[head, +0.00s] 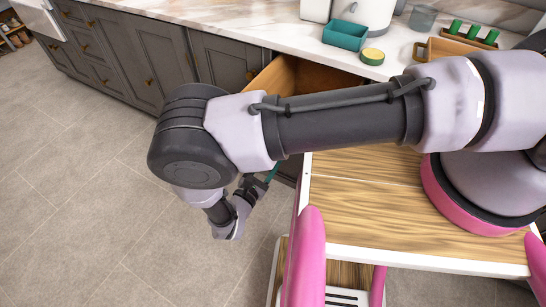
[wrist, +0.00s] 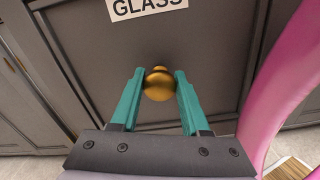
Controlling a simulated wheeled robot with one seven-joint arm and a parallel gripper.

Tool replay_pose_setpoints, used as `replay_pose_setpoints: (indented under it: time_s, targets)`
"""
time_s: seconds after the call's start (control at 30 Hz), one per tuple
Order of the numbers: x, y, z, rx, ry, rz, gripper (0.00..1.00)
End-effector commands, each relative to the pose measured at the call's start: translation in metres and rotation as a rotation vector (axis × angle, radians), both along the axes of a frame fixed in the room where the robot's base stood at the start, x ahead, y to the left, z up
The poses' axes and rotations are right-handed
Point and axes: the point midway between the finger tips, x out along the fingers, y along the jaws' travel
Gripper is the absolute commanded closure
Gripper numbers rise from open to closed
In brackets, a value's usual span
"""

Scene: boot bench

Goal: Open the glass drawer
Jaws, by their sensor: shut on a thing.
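The glass drawer's front (wrist: 215,50) is a dark grey panel with a white label (wrist: 150,8) reading GLASS in the wrist view. Its round gold knob (wrist: 158,86) sits between the teal fingers of my gripper (wrist: 159,76), which is shut on it. In the head view my gripper (head: 273,171) shows only in part below my arm. A wooden-sided drawer (head: 292,76) stands pulled out under the counter there. My arm hides its front, so I cannot tell for sure whether it is the glass drawer.
Dark grey cabinets (head: 135,55) run to the left. The tiled floor (head: 75,190) at left is clear.

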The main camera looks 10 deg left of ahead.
Motion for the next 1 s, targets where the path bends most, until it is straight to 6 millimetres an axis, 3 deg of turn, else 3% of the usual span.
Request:
replay_pose_setpoints:
  time_s: [0.63, 0.67, 0.73, 1.0]
  targets:
    - [-0.0038, 0.0010, -0.0001, -0.001, -0.001, 0.000, 1.00]
    - [-0.0038, 0.0010, -0.0001, -0.001, -0.001, 0.000, 0.50]
    - [-0.0038, 0.0011, -0.0001, -0.001, -0.001, 0.000, 0.24]
    - [-0.0037, 0.0012, 0.0000, 0.000, -0.001, 0.000, 0.24]
